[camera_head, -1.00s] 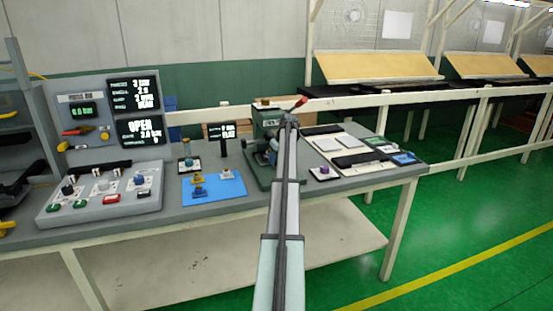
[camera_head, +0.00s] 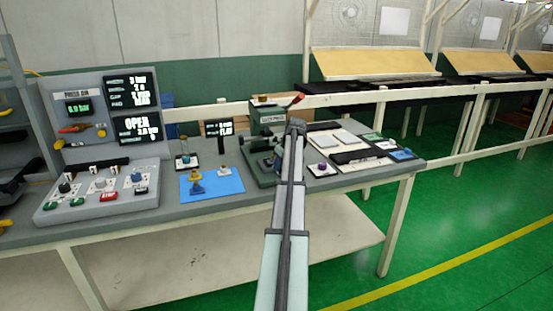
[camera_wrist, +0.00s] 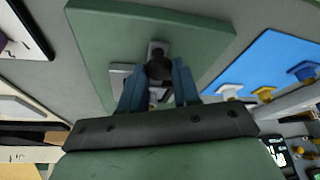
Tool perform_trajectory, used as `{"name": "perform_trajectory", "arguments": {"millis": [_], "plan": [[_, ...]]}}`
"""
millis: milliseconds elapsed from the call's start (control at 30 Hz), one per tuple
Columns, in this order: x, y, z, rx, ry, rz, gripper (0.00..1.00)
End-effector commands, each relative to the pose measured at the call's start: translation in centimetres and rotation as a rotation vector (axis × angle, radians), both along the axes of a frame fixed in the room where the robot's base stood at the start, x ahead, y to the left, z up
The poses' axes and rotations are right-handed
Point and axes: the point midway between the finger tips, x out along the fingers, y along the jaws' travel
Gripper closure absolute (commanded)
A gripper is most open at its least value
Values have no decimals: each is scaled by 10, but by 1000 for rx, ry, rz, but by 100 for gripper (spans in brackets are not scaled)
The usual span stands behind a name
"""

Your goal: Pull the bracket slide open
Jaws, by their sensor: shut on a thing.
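The green bench press (camera_head: 268,120) stands on its green base at the middle of the bench. In the wrist view the base plate (camera_wrist: 95,45) lies below my gripper (camera_wrist: 157,76). Its two blue fingers are shut on a dark round knob (camera_wrist: 158,67). A grey metal strip (camera_wrist: 158,47) and a pale block show beside the knob; they look like the bracket slide, but its travel cannot be read.
A blue mat (camera_head: 228,184) with yellow, blue and white clips lies left of the press. A control box (camera_head: 100,205) stands farther left. Pale and dark trays (camera_head: 345,157) and a purple-knobbed block (camera_head: 322,168) lie to the right. A red-tipped lever (camera_head: 296,100) rises from the press.

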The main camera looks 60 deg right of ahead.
Motion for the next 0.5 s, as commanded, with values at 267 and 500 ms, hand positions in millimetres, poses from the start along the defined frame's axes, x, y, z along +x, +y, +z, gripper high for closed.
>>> {"name": "perform_trajectory", "arguments": {"millis": [267,500], "plan": [[-13,14,0,1,1,0,100],[-13,13,1,1,0,0,60]]}}
